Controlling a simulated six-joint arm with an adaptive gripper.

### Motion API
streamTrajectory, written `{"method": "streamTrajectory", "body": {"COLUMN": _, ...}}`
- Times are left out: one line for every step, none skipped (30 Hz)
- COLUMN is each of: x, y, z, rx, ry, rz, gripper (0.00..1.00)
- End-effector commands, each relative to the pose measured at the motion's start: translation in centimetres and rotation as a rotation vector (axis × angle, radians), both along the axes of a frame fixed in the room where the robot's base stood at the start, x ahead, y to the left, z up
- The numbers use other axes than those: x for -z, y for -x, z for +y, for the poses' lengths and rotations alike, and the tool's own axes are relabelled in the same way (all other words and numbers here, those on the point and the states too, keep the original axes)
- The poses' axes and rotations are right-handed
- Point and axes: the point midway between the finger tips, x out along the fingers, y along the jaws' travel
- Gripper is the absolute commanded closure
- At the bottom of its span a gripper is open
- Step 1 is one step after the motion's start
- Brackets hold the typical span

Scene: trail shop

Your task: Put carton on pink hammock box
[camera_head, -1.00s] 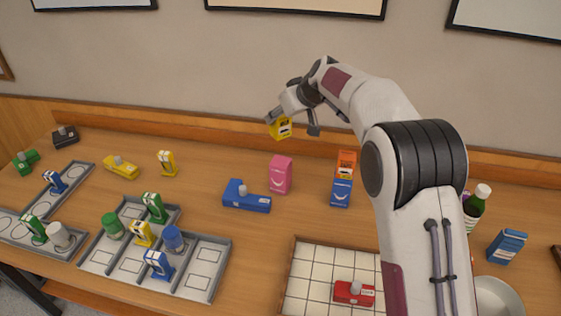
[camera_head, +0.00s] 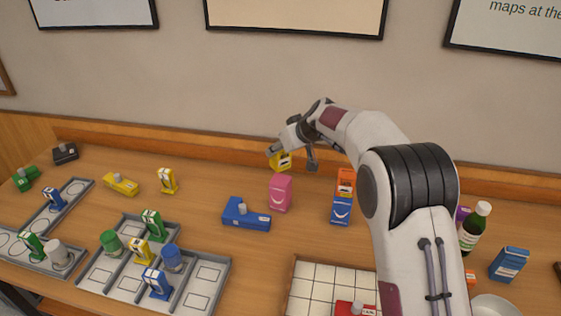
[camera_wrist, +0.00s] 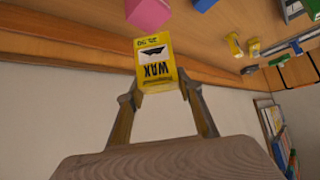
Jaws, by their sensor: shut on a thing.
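The carton is a small yellow box marked "WAX" (camera_wrist: 155,62), held between the two fingers of my gripper (camera_wrist: 160,90) in the wrist view. In the head view the yellow carton (camera_head: 283,161) hangs under my gripper (camera_head: 275,153), just above and behind the top of the pink hammock box (camera_head: 280,193). The pink box stands upright on the table; its edge also shows in the wrist view (camera_wrist: 147,13), beyond the carton. From these views I cannot tell whether the carton touches the pink box. My fingers hide part of the carton.
A blue box with a knob (camera_head: 246,214) lies left of the pink box. A blue carton (camera_head: 341,209) with an orange one (camera_head: 345,181) on top stands to the right. A tiled tray (camera_head: 318,283) is in front. The wall ledge (camera_head: 215,147) is close behind.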

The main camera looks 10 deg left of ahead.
Motion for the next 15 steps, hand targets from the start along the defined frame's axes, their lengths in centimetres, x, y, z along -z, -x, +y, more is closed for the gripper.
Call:
{"method": "streamTrajectory", "body": {"x": 0.2, "y": 0.0, "z": 0.0, "rx": 0.000, "ry": 0.001, "rz": 0.001, "gripper": 0.89}}
{"method": "streamTrajectory", "body": {"x": 0.4, "y": 0.0, "z": 0.0, "rx": 0.000, "ry": 0.001, "rz": 0.001, "gripper": 0.89}}
{"method": "streamTrajectory", "body": {"x": 0.7, "y": 0.0, "z": 0.0, "rx": -0.001, "ry": 0.000, "rz": 0.001, "gripper": 0.89}}
{"method": "streamTrajectory", "body": {"x": 1.0, "y": 0.0, "z": 0.0, "rx": 0.000, "ry": 0.000, "rz": 0.002, "gripper": 0.89}}
{"method": "streamTrajectory", "body": {"x": 1.3, "y": 0.0, "z": 0.0, "rx": 0.000, "ry": -0.001, "rz": 0.003, "gripper": 0.89}}
{"method": "streamTrajectory", "body": {"x": 1.8, "y": 0.0, "z": 0.0, "rx": -0.001, "ry": 0.001, "rz": 0.002, "gripper": 0.89}}
{"method": "streamTrajectory", "body": {"x": 2.2, "y": 0.0, "z": 0.0, "rx": 0.000, "ry": 0.000, "rz": 0.002, "gripper": 0.89}}
{"method": "streamTrajectory", "body": {"x": 2.6, "y": 0.0, "z": 0.0, "rx": 0.001, "ry": 0.000, "rz": 0.002, "gripper": 0.89}}
{"method": "streamTrajectory", "body": {"x": 3.2, "y": 0.1, "z": 0.0, "rx": 0.000, "ry": 0.001, "rz": 0.003, "gripper": 0.89}}
{"method": "streamTrajectory", "body": {"x": 3.5, "y": 0.1, "z": 0.0, "rx": 0.000, "ry": 0.000, "rz": 0.004, "gripper": 0.89}}
{"method": "streamTrajectory", "body": {"x": 3.8, "y": 0.0, "z": 0.0, "rx": 0.001, "ry": 0.000, "rz": 0.003, "gripper": 0.89}}
{"method": "streamTrajectory", "body": {"x": 4.1, "y": 0.0, "z": 0.0, "rx": 0.001, "ry": 0.000, "rz": 0.001, "gripper": 0.89}}
{"method": "streamTrajectory", "body": {"x": 4.4, "y": 0.0, "z": 0.0, "rx": 0.001, "ry": 0.000, "rz": 0.001, "gripper": 0.89}}
{"method": "streamTrajectory", "body": {"x": 4.5, "y": 0.0, "z": 0.0, "rx": 0.001, "ry": -0.001, "rz": 0.001, "gripper": 0.89}}
{"method": "streamTrajectory", "body": {"x": 4.7, "y": 0.0, "z": 0.0, "rx": 0.001, "ry": -0.001, "rz": 0.001, "gripper": 0.89}}
